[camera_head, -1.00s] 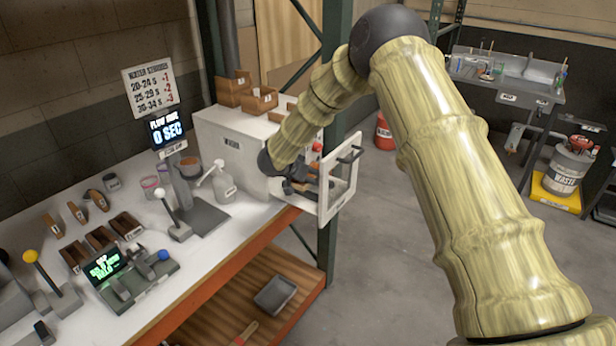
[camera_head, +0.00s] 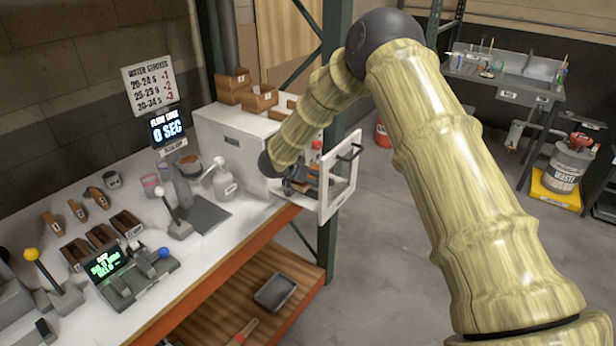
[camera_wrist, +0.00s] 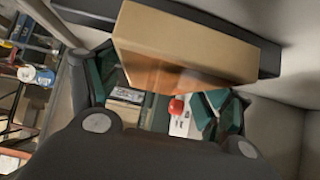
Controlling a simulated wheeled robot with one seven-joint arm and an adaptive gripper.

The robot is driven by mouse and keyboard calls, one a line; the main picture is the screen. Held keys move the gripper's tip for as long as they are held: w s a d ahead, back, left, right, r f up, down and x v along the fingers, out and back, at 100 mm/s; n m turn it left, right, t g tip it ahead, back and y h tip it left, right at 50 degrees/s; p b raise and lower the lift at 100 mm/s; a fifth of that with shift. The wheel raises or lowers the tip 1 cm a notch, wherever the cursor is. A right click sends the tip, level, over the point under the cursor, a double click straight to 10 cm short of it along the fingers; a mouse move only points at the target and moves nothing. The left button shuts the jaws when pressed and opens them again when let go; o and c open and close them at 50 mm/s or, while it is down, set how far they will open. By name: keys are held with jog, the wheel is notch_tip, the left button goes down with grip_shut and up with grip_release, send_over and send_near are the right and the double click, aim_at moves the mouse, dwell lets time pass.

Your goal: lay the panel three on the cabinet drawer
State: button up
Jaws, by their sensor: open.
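The white cabinet (camera_head: 236,150) stands at the far end of the workbench, with its framed door (camera_head: 340,178) swung open. My gripper (camera_head: 306,182) is at the cabinet's open side, partly hidden by the door frame and the cabinet wall. In the wrist view, my gripper (camera_wrist: 165,98) has its dark green fingers spread apart. A tan block-like piece (camera_wrist: 190,45) lies across the top of that view, in front of a dark bar. I cannot tell whether it is panel three or part of the drawer. No number shows on it.
Wooden bins (camera_head: 260,100) sit on top of the cabinet. A red round object (camera_wrist: 177,107) shows beyond the fingers. Pale walls close in on the right of the wrist view.

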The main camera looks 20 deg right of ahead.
jog(key=b+v, duration=0.3)
jog(key=v, duration=0.9)
dwell(1.1)
